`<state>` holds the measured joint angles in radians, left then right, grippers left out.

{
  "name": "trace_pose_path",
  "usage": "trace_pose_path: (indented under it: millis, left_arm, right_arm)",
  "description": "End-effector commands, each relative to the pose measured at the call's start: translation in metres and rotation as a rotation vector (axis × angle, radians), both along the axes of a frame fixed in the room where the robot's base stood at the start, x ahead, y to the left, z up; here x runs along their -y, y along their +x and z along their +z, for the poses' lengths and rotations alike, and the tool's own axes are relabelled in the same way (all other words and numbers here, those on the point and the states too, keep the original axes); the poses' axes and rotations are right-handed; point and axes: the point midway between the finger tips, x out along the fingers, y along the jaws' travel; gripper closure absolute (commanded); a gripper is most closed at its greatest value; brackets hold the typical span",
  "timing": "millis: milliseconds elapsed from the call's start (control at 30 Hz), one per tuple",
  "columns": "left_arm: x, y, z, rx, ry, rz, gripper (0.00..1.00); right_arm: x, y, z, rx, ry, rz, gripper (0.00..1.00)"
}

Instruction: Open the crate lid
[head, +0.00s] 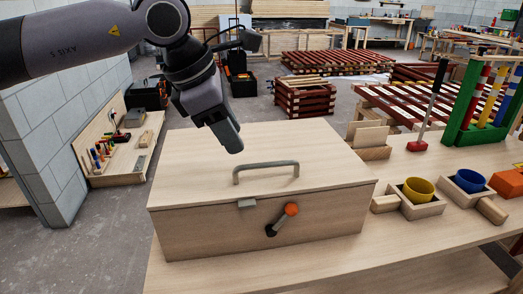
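The wooden crate (200,234) stands on a pale wooden table, and its lid (192,170) is down flat on it. A grey bar handle (265,165) is on top of the lid. On the front, a small grey clasp (247,203) sits at the lid's edge. Beside it, a dark lever with an orange knob (291,209) slants up to the right. My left gripper (232,146) points down above the lid, behind and left of the handle, apart from it. Its fingers overlap from this side, so their opening cannot be told. My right gripper is not in view.
Right of the crate are a yellow cup (418,190) and a blue cup (468,181) in wooden holders. Behind these are a red-based tool (416,146) and a green rack (462,118) with coloured posts. Bare tabletop (330,262) lies in front of the crate.

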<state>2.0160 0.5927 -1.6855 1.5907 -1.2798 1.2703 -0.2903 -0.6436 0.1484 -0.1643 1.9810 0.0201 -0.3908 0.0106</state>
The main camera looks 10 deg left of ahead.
Motion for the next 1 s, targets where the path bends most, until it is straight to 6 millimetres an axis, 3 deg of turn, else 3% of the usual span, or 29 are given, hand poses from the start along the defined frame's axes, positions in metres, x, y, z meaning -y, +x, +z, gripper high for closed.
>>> trace_pose_path:
  millis: [167,533,900,1000]
  left_arm:
    - [0.004,0.004,-0.012,-0.002,0.003,0.0,0.62]
    - [0.02,0.018,-0.058,-0.002,0.001,0.001,0.62]
    - [0.022,0.02,-0.065,0.0,0.0,0.001,0.62]
    - [0.022,0.02,-0.065,0.0,0.0,0.0,0.94]
  right_arm:
    - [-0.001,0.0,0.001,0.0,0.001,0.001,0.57]
    - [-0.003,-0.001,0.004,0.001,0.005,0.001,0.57]
    - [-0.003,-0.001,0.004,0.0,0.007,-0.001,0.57]
    - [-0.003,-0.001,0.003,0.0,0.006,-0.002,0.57]
